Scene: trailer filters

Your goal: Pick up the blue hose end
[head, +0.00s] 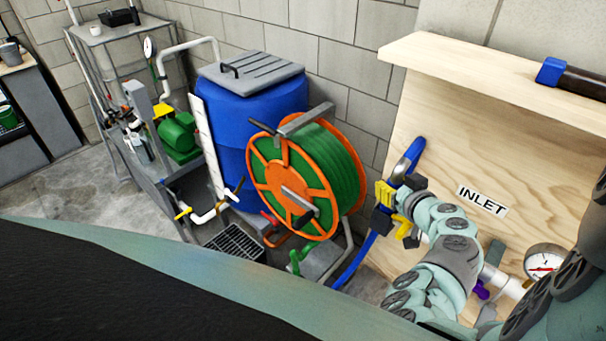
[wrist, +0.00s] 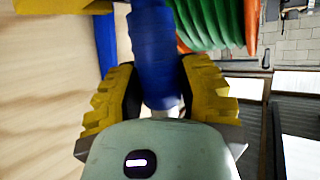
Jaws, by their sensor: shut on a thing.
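The blue hose end (wrist: 155,55) stands between the two yellow-and-black fingers of my gripper (wrist: 160,100) in the wrist view, and both fingers press against its sides. In the head view my gripper (head: 397,200) is at the wooden board, left of the INLET label. A blue hose (head: 408,162) loops above the gripper there and hangs down below it (head: 355,262). The gripped part is mostly hidden by the fingers in the head view.
The wooden board (head: 440,130) stands close behind my gripper, with a shelf (head: 480,72) above. A pressure gauge (head: 543,262) and pipe are at lower right. An orange reel with green hose (head: 325,165) and a blue barrel (head: 235,120) stand to the left.

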